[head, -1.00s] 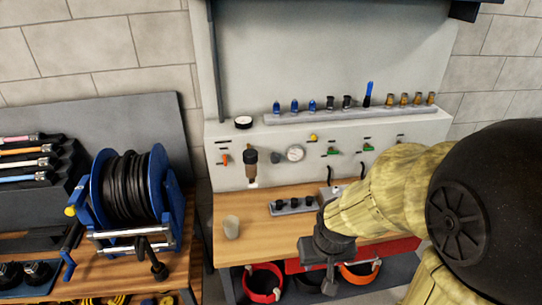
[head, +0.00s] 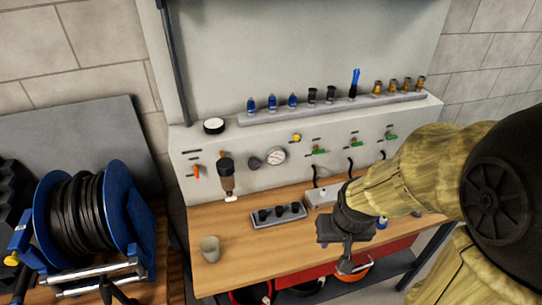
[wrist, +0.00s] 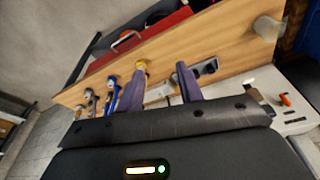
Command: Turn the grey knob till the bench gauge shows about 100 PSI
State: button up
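The bench gauge (head: 276,156) is a small round white dial on the front of the pale panel; its reading is too small to make out. The grey knob (head: 254,162) sits on the panel just left of the gauge. My gripper (head: 347,266) hangs near the front edge of the bench, right of and well apart from the knob. In the wrist view my gripper's two purple-grey fingers (wrist: 160,85) stand apart with nothing between them, so it is open. Neither the knob nor the gauge can be made out clearly in the wrist view.
A brown-and-black filter unit (head: 227,176) hangs left of the knob. A tray with black fittings (head: 278,214) and a cup (head: 210,248) stand on the wooden bench (head: 240,240). Fittings line the shelf (head: 330,107) above. A hose reel (head: 95,215) stands at left.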

jog(key=shift+w+d, duration=0.2)
jog(key=shift+w, duration=0.15)
jog(key=shift+o, duration=0.2)
jog(key=o, duration=0.4)
jog(key=shift+o, duration=0.3)
jog(key=w+a+f+t+b, duration=0.2)
jog(key=w+f+t+b, duration=0.1)
jog(key=w+f+b, duration=0.2)
jog(key=shift+w+a+f+n+b, duration=0.15)
jog(key=shift+w+f+n+b, duration=0.25)
jog(key=shift+w, duration=0.7)
jog(key=w+a+f+n+t+y+b, duration=0.1)
jog(key=w+a+f+t+y+b, duration=0.1)
jog(key=w+a+t+b, duration=0.3)
jog(key=w+a+f+n+t+y+b, duration=0.1)
jog(key=w+a+f+t+y+b, duration=0.2)
jog(key=w+a+f+t+b, duration=0.2)
jog(key=w+a+t+b, duration=0.1)
jog(key=w+a+b, duration=0.2)
jog(key=b, duration=0.3)
jog(key=shift+w+t+y, duration=0.3)
jog(key=shift+w, duration=0.5)
jog(key=shift+w+a, duration=0.1)
